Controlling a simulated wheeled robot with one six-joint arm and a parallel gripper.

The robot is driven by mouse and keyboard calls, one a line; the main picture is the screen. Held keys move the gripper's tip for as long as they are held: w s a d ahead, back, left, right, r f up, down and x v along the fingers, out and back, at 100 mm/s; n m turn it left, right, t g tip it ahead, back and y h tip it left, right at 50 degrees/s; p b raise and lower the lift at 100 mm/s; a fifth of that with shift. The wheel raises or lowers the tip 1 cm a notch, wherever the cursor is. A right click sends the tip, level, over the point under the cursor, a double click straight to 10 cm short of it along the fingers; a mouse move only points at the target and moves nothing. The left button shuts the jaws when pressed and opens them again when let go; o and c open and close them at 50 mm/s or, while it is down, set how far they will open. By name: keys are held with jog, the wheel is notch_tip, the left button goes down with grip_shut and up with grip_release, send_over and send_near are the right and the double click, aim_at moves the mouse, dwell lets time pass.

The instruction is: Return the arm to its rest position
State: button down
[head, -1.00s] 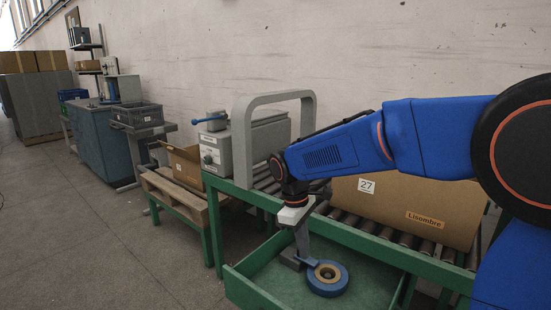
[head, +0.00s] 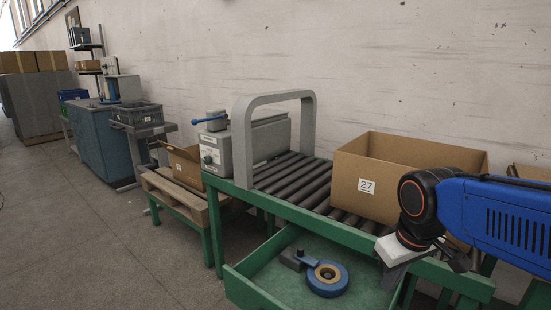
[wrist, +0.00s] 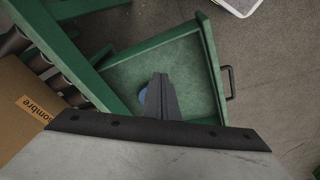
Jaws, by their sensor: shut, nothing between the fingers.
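My blue arm (head: 500,215) reaches in from the right in the head view. My gripper (head: 392,281) points down near the right side of the open green drawer, to the right of a blue tape roll. In the wrist view my gripper (wrist: 161,78) shows its fingers together, with nothing between them. The blue tape roll (head: 341,282) lies in the drawer with a grey and blue tool part beside it. In the wrist view only a blue sliver of the roll (wrist: 142,97) shows beside the fingers.
The green drawer (head: 262,292) stands open below a roller conveyor (head: 300,172). An open cardboard box (head: 400,150), labelled 27, sits on the rollers beside my arm. A grey arch (head: 242,130) spans the conveyor. The floor at left (head: 90,240) is clear.

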jog(key=s+d+f+m+t, duration=0.2)
jog(key=s+d+m, duration=0.1)
jog(key=s, duration=0.5)
jog(key=shift+d+f+m, duration=0.3)
jog(key=shift+d+m, duration=0.1)
jog(key=shift+s, duration=0.1)
dwell(0.4)
